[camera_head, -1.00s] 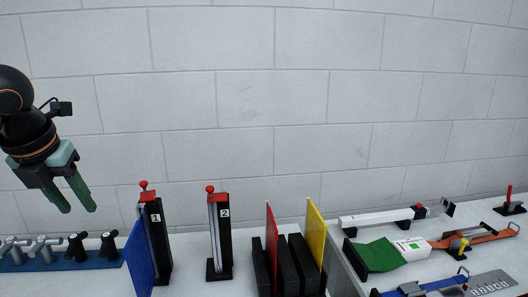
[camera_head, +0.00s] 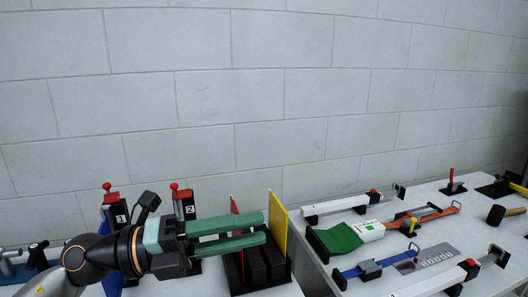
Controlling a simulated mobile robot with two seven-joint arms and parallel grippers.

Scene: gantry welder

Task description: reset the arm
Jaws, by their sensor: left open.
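My left gripper (camera_head: 265,229) is open and empty. Its two green fingers lie nearly level and point right, with a gap between them. In the picture they pass in front of the red plate (camera_head: 236,204) and the black slotted rack (camera_head: 275,264), and the tips end just left of the yellow plate (camera_head: 279,225). I cannot tell whether they touch any of these. My left arm comes in low from the left and partly hides the blue plate (camera_head: 107,226) and the posts. My right gripper is out of view.
Black posts marked 1 (camera_head: 119,222) and 2 (camera_head: 190,208) stand behind my left gripper. A block wall closes the back.

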